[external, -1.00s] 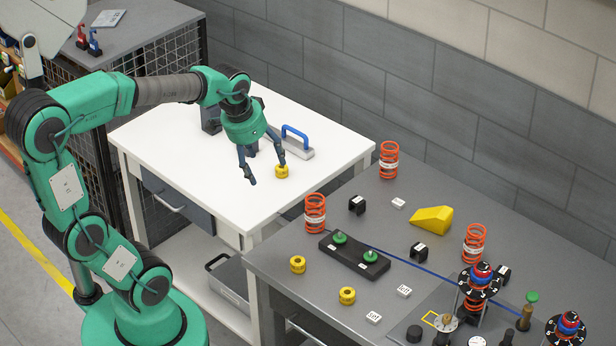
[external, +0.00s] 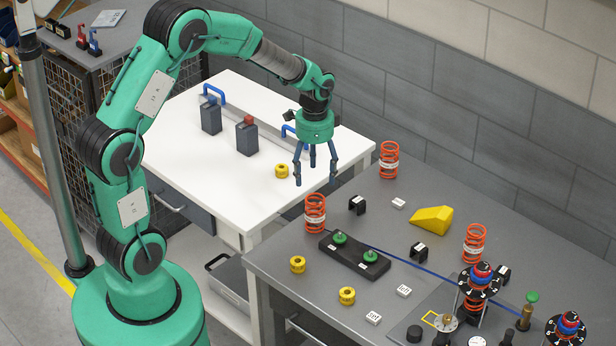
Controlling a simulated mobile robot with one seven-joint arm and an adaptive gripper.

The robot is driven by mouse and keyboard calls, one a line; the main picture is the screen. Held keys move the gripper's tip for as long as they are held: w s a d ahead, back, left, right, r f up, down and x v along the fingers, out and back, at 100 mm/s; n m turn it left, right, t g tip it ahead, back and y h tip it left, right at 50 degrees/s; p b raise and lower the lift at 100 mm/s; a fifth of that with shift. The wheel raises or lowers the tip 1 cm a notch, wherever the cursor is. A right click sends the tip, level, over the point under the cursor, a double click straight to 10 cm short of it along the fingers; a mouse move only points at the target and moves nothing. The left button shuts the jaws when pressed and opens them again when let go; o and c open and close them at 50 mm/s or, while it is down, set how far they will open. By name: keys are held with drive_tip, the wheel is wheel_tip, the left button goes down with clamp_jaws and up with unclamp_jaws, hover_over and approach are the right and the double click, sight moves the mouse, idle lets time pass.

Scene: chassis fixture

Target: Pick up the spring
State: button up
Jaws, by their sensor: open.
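Several orange-red coil springs with white labels stand upright on the grey table. One spring (external: 389,160) is at the back by the wall, one spring (external: 315,213) is at the near left edge, and one spring (external: 474,244) is to the right. Another coil shows under a black dial at the lower right, partly hidden. My gripper (external: 315,177) points down with its fingers spread and empty. In the picture it is above and beside the left spring, over the white table's right end, left of the back spring. It touches no spring.
On the grey table (external: 300,285) are a black block with green knobs (external: 354,256), a yellow wedge (external: 431,220), yellow rings, small black clips and black dials (external: 480,279).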

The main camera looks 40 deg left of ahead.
sight(315, 197)
drive_tip(key=shift+w+f, duration=0.1)
drive_tip(key=shift+f, duration=0.1)
drive_tip(key=shift+f+b, duration=0.4)
drive_tip(key=shift+f, duration=3.9)
drive_tip(key=shift+f, duration=0.1)
drive_tip(key=shift+f+b, duration=0.35)
drive_tip(key=shift+f, duration=2.15)
drive_tip(key=c, duration=1.7)
drive_tip(key=shift+o, duration=0.2)
drive_tip(key=shift+r, duration=0.1)
